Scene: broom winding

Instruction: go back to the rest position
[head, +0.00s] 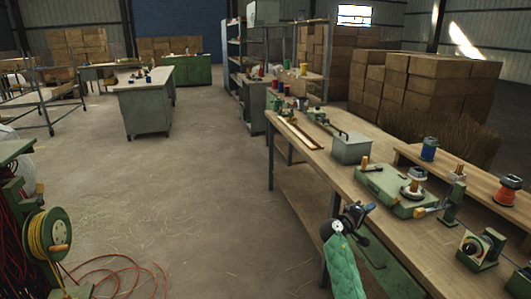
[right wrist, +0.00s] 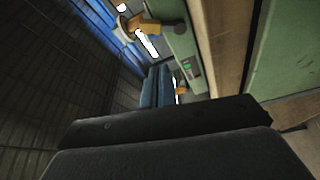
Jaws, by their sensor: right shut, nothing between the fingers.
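My right gripper (head: 358,213) is at the left edge of the long wooden workbench (head: 345,185) in the head view, at the end of my green and black right arm. It is shut and empty. In the right wrist view its dark fingers (right wrist: 165,135) fill the lower part, one against the other. My left gripper is out of view.
A grey metal box (head: 351,148) and a small green device with a dial (head: 478,248) are on the bench. A yellow cable reel (head: 48,234) stands at left, with red cables on the floor. The middle of the floor (head: 190,200) is clear.

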